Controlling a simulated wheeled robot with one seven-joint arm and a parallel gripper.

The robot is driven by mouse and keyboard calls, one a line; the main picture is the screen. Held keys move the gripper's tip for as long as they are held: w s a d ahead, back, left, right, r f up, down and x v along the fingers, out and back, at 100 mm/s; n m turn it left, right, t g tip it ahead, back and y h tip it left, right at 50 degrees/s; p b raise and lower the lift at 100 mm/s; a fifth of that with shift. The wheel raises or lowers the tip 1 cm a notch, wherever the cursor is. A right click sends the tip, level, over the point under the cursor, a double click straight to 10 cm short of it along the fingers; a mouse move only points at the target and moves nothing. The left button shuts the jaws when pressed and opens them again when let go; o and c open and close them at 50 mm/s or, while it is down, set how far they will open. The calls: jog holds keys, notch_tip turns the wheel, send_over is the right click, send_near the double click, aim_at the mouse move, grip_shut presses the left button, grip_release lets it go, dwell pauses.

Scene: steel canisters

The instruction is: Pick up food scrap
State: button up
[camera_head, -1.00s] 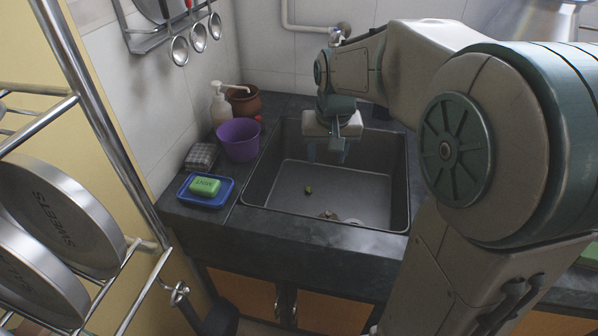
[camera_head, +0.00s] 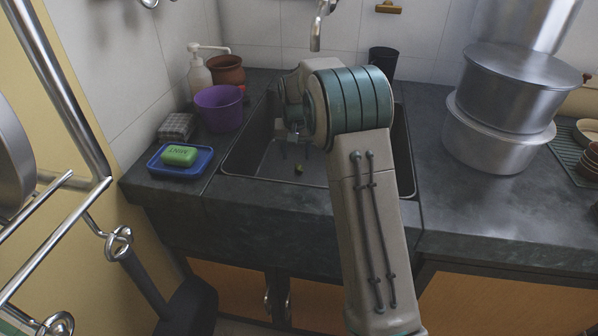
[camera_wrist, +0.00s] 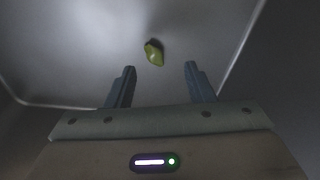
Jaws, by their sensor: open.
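A small green food scrap (camera_head: 299,169) lies on the floor of the dark sink (camera_head: 228,160). In the wrist view the food scrap (camera_wrist: 154,52) lies just beyond my fingertips, between their lines and nearer the left finger's side. My gripper (camera_wrist: 159,68) is open and empty, with its two blue fingers apart. In the head view my gripper (camera_head: 291,150) is inside the sink, close to the food scrap, and partly hidden by my arm. My arm also hides the right part of the sink.
A blue tray (camera_head: 155,168) with green soap (camera_head: 180,155), a sponge (camera_head: 177,127), a purple bucket (camera_head: 219,108) and a pump bottle (camera_head: 199,76) stand left of the sink. A faucet (camera_head: 317,30) hangs behind it. Large steel pots (camera_head: 495,140) stand on the right counter.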

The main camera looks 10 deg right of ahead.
aim_at(298, 166)
jog(key=f, duration=0.1)
jog(key=f+b, duration=0.1)
jog(key=f, duration=0.3)
jog(key=shift+w+d+b, duration=0.4)
grip_shut()
